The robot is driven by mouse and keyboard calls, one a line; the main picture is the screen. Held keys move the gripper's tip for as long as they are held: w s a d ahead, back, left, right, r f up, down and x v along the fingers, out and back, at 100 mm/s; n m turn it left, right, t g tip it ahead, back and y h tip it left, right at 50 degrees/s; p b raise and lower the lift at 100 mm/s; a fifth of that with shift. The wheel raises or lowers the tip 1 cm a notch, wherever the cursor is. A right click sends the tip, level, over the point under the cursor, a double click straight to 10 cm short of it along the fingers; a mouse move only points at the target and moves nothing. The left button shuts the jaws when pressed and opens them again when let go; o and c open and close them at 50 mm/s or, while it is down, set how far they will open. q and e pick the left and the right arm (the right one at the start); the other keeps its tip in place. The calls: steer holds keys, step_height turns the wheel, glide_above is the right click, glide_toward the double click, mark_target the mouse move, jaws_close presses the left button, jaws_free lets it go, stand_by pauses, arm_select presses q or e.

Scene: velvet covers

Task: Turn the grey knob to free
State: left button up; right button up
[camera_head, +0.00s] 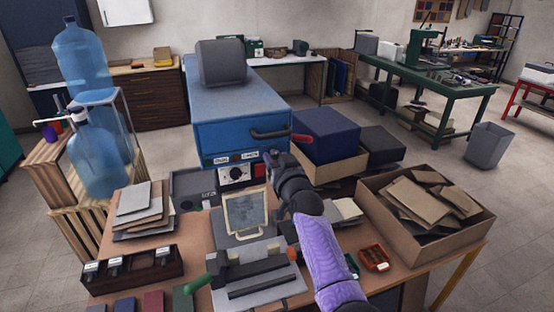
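A blue machine (232,108) stands at the back of the table. Its lower front carries a small round grey knob (236,172) on a pale panel, below two small label plates (231,159). The knob's exact pointing angle is too small to read. My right arm, in a purple sleeve, reaches up from the lower right. Its dark gripper (271,158) is at the machine's front, to the right of the knob and close to a red part (259,171). The fingers are too small and dark to tell open from shut. My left gripper is out of view.
A black handle (270,133) with a red lever (302,138) juts from the machine's front. A small framed stand (245,212) and a grey press-like device (255,278) are in front. A cardboard box of scraps (425,216) is right; blue water bottles (95,158) are left.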

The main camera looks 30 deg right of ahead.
jaws_close()
steer(key=shift+m, duration=0.4)
steer(key=m, duration=0.4)
steer(key=shift+p, duration=0.4)
steer(key=m, duration=0.4)
steer(key=shift+r+m, duration=0.1)
steer(key=shift+m, duration=0.3)
steer(key=m, duration=0.4)
steer(key=shift+p, duration=0.4)
steer(key=shift+m, duration=2.1)
steer(key=shift+a+m, duration=0.1)
steer(key=shift+m, duration=0.2)
